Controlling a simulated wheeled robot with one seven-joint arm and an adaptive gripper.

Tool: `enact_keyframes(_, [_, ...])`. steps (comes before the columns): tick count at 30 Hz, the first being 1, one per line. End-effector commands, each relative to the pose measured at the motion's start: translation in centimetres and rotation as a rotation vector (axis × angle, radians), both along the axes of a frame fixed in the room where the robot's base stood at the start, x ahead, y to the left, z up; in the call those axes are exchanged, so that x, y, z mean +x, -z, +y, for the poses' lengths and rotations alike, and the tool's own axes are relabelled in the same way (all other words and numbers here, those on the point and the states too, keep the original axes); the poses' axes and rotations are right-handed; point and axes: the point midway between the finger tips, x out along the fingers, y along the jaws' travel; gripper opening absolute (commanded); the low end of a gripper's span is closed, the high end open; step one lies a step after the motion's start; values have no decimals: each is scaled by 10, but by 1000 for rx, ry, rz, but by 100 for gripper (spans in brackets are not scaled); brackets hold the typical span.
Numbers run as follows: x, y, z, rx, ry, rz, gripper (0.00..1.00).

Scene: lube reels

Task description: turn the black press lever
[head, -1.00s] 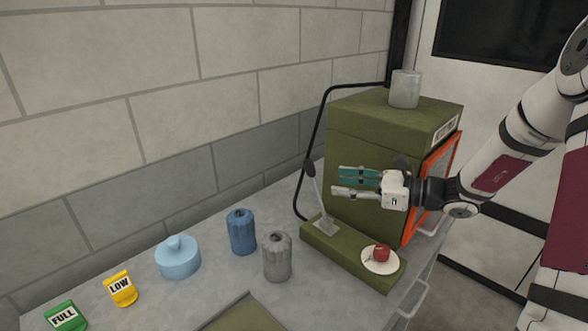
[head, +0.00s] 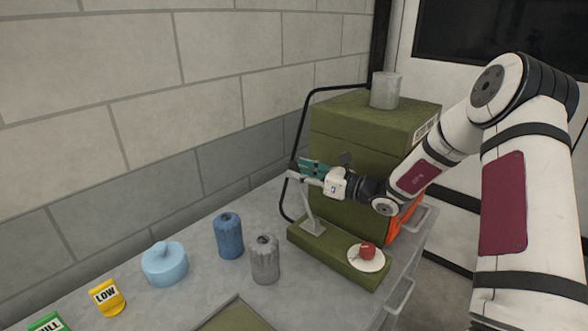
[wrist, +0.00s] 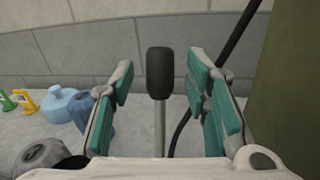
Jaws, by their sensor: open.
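The press lever has a black oval knob (wrist: 160,73) on a thin grey rod (wrist: 159,128). In the wrist view the knob stands upright between my open fingers, with a gap on each side. In the head view the rod (head: 310,212) rises from a grey bracket (head: 311,234) on the green base (head: 335,252). There the knob is mostly hidden behind my gripper. My gripper (head: 306,171) is open, with teal finger pads, at the top of the lever and left of the green press body. It also shows in the wrist view (wrist: 163,88).
A red knob (head: 367,251) on a white disc sits on the base. A blue canister (head: 229,236), a grey canister (head: 265,260) and a light blue lidded pot (head: 164,264) stand left. A black hose (head: 302,125) curves behind. A grey cup (head: 385,90) stands on the green body (head: 345,150).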

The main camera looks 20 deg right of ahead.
Motion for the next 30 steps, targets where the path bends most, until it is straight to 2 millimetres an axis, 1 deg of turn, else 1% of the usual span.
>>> enact_keyframes(3, [10, 0, 11, 0, -1, 0, 43])
enact_keyframes(6, [16, 0, 15, 0, -1, -1, 43])
enact_keyframes(17, [19, 0, 18, 0, 0, 0, 43])
enact_keyframes(18, [19, 0, 18, 0, 0, 0, 34])
enact_keyframes(20, [18, 0, 18, 0, 0, 0, 20])
enact_keyframes(21, [18, 0, 18, 0, 0, 0, 11])
enact_keyframes(22, [18, 0, 18, 0, 0, 0, 4])
enact_keyframes(23, [18, 0, 18, 0, 0, 0, 0])
enact_keyframes(30, [18, 0, 17, 2, 0, -4, 0])
